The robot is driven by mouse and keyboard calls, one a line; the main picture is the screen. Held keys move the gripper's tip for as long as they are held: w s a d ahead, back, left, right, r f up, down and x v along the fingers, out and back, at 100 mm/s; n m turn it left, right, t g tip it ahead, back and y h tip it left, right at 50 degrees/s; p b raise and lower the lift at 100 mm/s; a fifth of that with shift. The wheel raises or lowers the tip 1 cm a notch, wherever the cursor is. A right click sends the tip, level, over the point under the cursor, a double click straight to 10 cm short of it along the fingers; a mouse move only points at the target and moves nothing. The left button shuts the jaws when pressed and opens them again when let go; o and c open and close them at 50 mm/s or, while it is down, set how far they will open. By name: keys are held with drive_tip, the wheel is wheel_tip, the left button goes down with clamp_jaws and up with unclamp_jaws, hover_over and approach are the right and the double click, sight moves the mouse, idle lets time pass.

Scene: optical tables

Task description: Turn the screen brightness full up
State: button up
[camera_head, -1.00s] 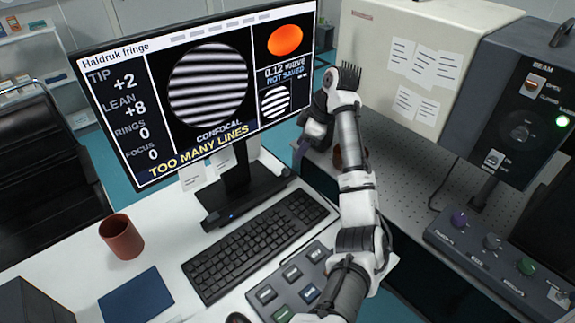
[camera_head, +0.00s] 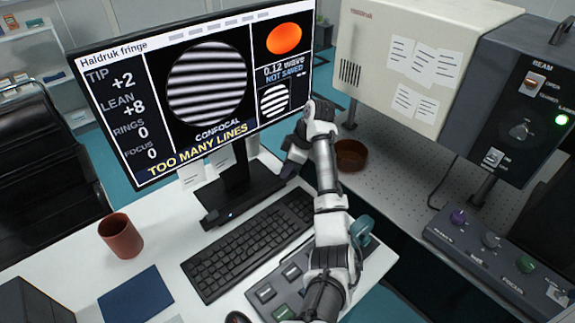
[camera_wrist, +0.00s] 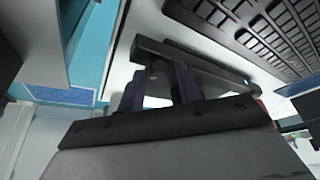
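The screen (camera_head: 205,90) is lit on the left, with fringe pictures, the title "Haldruk fringe" and the words "TOO MANY LINES". Its black stand has a base (camera_head: 245,192) on the white desk, with a small blue light at the front edge. No clearly labelled brightness control can be made out. My gripper (camera_head: 291,166) is at the right end of the stand base, partly hidden by my wrist. In the wrist view, its two dark fingers (camera_wrist: 160,88) are apart with nothing seen held, and the stand base (camera_wrist: 205,68) lies just beyond them. Contact cannot be told.
A keyboard (camera_head: 248,246) and a button panel (camera_head: 265,293) lie before the stand. A brown mug (camera_head: 121,236) and blue notebook (camera_head: 137,295) are at left. A brown bowl (camera_head: 351,155) is on the perforated table (camera_head: 400,165) at right, below a beige cabinet (camera_head: 385,50).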

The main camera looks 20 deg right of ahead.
clamp_jaws()
drive_tip(key=shift+m, duration=0.3)
